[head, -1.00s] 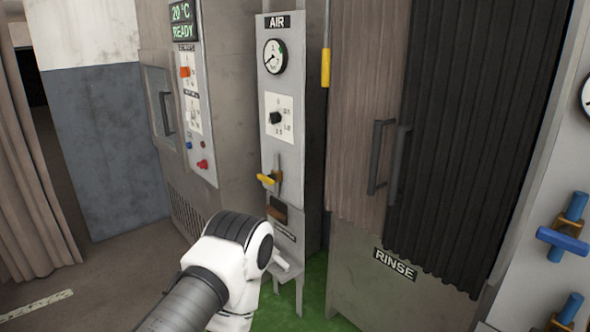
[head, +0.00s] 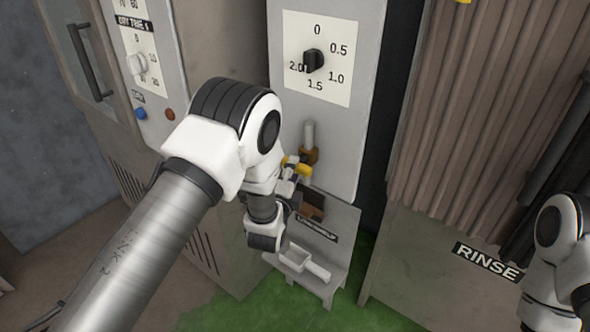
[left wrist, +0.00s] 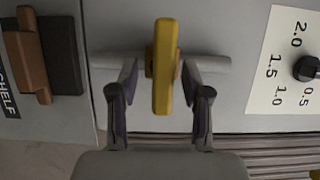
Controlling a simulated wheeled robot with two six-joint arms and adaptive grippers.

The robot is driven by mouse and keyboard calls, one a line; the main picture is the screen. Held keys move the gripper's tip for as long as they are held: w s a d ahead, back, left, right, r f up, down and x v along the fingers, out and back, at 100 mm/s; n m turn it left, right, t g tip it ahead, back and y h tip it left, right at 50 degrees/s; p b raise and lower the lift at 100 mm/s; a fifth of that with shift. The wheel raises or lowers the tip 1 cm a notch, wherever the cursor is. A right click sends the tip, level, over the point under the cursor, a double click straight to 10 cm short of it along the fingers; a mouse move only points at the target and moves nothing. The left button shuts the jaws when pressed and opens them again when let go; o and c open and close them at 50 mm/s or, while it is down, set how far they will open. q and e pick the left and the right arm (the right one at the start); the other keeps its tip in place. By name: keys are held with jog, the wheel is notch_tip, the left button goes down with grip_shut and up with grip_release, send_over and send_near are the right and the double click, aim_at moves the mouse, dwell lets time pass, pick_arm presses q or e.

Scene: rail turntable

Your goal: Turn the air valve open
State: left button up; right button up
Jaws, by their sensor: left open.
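The air valve's yellow handle (head: 303,169) is on the front of the grey AIR panel in the head view, partly hidden by my left gripper. In the left wrist view the handle (left wrist: 165,66) lies crosswise over a grey pipe (left wrist: 208,64). A brown-orange valve body (left wrist: 149,62) shows behind it. My left gripper (left wrist: 160,76) is open, with one finger on each side of the handle. I see gaps between the fingers and the handle. In the head view the left gripper (head: 290,178) is small and partly covered. My right gripper is out of view.
A pressure dial (head: 313,61) sits above the valve. A brown holder (head: 312,203) and a small shelf (head: 303,264) with a white scoop-like item are below. My right arm stands at the right edge by the RINSE cabinet (head: 425,270). Green floor lies below.

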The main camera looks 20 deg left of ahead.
pick_arm(q)
jog(key=shift+w+a, duration=0.25)
jog(key=shift+w, duration=0.65)
jog(key=shift+w+r, duration=0.15)
jog(key=shift+w, duration=0.1)
jog(key=shift+s+d+r, duration=0.1)
jog(key=shift+d+r, duration=0.05)
jog(key=shift+d, duration=0.15)
jog(key=shift+a, duration=0.2)
grip_shut()
